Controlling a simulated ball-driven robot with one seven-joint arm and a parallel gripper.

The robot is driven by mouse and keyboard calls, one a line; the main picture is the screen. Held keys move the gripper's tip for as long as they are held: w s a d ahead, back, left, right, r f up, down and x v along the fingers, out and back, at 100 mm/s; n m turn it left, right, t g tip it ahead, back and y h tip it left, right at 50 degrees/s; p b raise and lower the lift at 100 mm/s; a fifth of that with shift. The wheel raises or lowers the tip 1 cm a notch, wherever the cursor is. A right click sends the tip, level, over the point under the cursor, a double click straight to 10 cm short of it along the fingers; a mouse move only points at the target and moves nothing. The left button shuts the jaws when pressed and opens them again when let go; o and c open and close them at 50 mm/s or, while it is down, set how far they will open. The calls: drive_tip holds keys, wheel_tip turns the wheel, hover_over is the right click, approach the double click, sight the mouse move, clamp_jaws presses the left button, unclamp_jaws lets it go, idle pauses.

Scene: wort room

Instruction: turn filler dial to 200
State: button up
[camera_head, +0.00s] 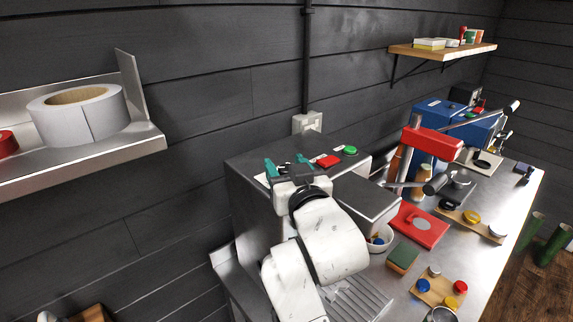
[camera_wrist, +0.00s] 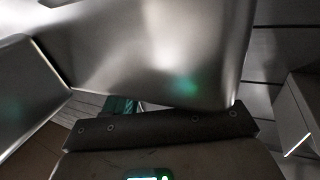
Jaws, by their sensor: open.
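The filler appears to be the grey metal machine (camera_head: 245,172) in the head view, with a red button (camera_head: 328,161) and a green button (camera_head: 350,150) on top. I cannot make out its dial or any number; my arm and gripper cover part of the machine. My gripper (camera_head: 287,163), with teal fingers, is open over the machine's top, left of the red button. Whether it touches anything I cannot tell. In the wrist view, a blank metal surface (camera_wrist: 150,50) fills the upper middle, and a bit of my teal gripper (camera_wrist: 121,105) shows below it.
Right of the machine, the steel bench holds a red lever press (camera_head: 433,143), a red pad (camera_head: 418,226), a green-topped sponge (camera_head: 402,257), a white bowl (camera_head: 378,240) and boards with coloured caps (camera_head: 440,288). A steel shelf (camera_head: 80,160) with a white roll (camera_head: 80,115) juts out at left.

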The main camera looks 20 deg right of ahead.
drive_tip(key=c, duration=1)
drive_tip(key=shift+o, duration=0.2)
